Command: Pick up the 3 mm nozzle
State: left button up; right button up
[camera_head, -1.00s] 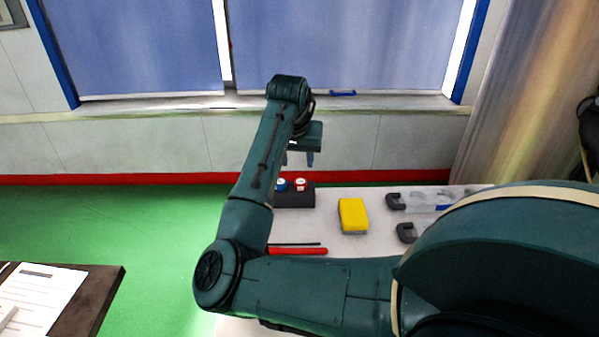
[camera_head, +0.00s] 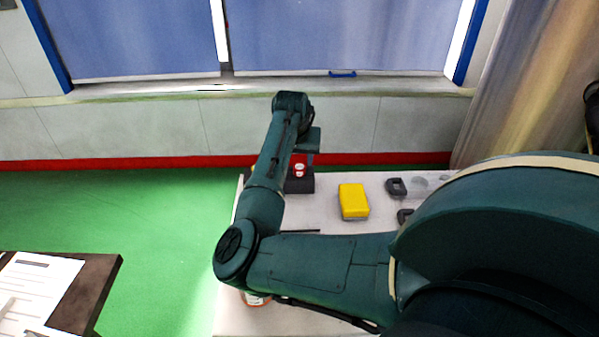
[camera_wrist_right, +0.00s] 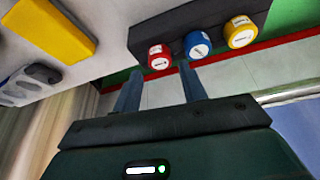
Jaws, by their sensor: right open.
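A dark holder (camera_head: 300,186) stands at the back of the white table. In the right wrist view the holder (camera_wrist_right: 180,22) carries a red nozzle (camera_wrist_right: 159,57), a blue nozzle (camera_wrist_right: 197,45) and a yellow nozzle (camera_wrist_right: 240,32), in a row. Their white labels are too small to read. In the head view the red nozzle (camera_head: 299,171) shows just below my right gripper (camera_head: 303,160); my arm hides others. My right gripper (camera_wrist_right: 160,71) is open and empty, its fingertips close to the red and blue nozzles. My left gripper is out of view.
A yellow block (camera_head: 354,202) lies right of the holder, with a dark grey clamp-like piece (camera_head: 396,187) beyond it. A thin black rod (camera_head: 300,231) and a can (camera_head: 256,299) are partly behind my right arm. A dark side table (camera_head: 100,280) stands at left.

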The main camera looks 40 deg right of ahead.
aim_at(299, 167)
jog(key=x, duration=0.3)
jog(key=shift+w+d+f, duration=0.1)
jog(key=shift+f, duration=0.25)
jog(key=c, duration=0.7)
